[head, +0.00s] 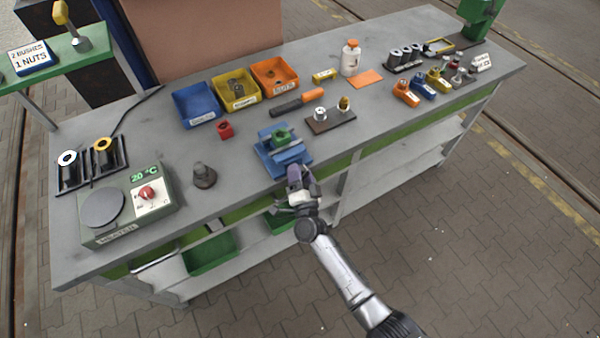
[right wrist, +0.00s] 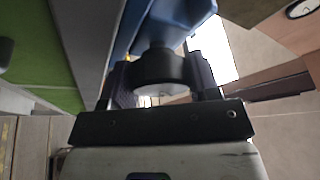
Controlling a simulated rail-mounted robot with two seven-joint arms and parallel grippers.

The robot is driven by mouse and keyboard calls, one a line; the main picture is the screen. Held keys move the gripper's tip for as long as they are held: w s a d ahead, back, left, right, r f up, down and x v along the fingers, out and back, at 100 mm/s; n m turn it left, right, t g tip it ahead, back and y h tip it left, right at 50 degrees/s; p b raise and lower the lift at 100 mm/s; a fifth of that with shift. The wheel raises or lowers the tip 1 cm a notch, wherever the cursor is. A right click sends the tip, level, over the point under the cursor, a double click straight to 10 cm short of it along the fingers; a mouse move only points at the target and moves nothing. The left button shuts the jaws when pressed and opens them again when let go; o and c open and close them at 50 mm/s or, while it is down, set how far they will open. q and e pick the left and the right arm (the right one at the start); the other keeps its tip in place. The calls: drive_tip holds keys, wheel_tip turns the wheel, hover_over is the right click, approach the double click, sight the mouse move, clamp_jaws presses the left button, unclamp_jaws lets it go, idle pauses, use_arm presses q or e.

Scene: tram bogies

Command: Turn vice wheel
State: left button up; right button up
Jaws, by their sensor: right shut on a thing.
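The blue vice (head: 284,156) stands at the front edge of the grey workbench, with a green part (head: 281,137) at its jaws. My right gripper (head: 297,182) is at the vice's front, over the bench edge. In the right wrist view, the dark round vice wheel (right wrist: 160,72) sits between the two fingers of my right gripper (right wrist: 158,88), which are shut on it. The blue vice body (right wrist: 180,14) shows behind the wheel. In the head view the gripper hides the wheel. My left gripper is not in view.
On the workbench (head: 240,160), a heater (head: 127,205) stands at the left and a dark stepped part (head: 203,175) left of the vice. Blue (head: 197,104), yellow (head: 237,90) and orange (head: 274,77) bins stand behind. A dark plate (head: 331,121) with small parts lies to the right.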

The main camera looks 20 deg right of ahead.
drive_tip(key=o, duration=0.9)
drive_tip(key=shift+c, duration=0.2)
drive_tip(key=shift+o, duration=0.3)
drive_tip(key=shift+f, duration=0.1)
drive_tip(key=shift+f, duration=0.1)
